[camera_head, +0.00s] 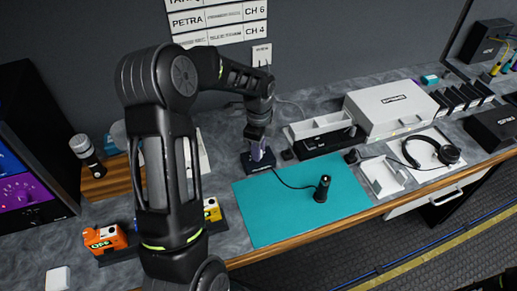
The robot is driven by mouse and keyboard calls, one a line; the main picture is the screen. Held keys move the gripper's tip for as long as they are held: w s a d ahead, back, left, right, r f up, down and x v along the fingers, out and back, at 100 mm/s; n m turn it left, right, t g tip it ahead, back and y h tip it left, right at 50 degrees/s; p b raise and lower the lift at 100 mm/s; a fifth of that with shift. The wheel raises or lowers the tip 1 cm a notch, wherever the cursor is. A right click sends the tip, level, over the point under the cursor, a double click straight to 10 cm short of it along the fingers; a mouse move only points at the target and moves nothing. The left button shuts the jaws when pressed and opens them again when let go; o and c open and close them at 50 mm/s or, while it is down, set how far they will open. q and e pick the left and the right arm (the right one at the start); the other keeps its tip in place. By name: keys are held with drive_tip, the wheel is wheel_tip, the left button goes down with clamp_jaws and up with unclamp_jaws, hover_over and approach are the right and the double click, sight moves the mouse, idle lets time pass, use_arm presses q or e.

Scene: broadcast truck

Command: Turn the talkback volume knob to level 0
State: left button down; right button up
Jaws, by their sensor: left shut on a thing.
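My left arm rises through the middle of the view, and its gripper (258,148) points down at a small dark box (246,167) on the grey counter. The gripper is shut on a small part on top of this box, which I take to be the talkback volume knob. The fingers and the arm hide most of the knob, so its pointer and level marks cannot be read. A cable runs from near the box to a black microphone-like handset (322,189) standing on the teal mat. My right gripper is not in view.
The teal mat (265,215) is mostly clear. To its right are a white tray (381,176), headphones (432,153) and a white case (390,107). An orange block marked OFF (104,238) and a yellow block (212,210) stand near my arm.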

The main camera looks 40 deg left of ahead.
use_arm(q)
drive_tip(key=n+b, duration=0.2)
drive_tip(key=n, duration=0.2)
drive_tip(key=shift+f+n+b, duration=0.1)
drive_tip(key=shift+n+b, duration=0.2)
drive_tip(key=shift+b, duration=0.1)
drive_tip(key=n+b, duration=0.1)
drive_tip(key=n, duration=0.1)
drive_tip(key=shift+n, duration=0.4)
drive_tip(key=n+b, duration=0.1)
drive_tip(key=n, duration=0.2)
drive_tip(key=shift+n, duration=0.3)
drive_tip(key=n+b, duration=0.1)
drive_tip(key=n, duration=0.5)
drive_tip(key=shift+b, duration=0.4)
drive_tip(key=n, duration=0.6)
drive_tip(key=shift+n, duration=0.3)
drive_tip(key=c, duration=1.2)
unclamp_jaws()
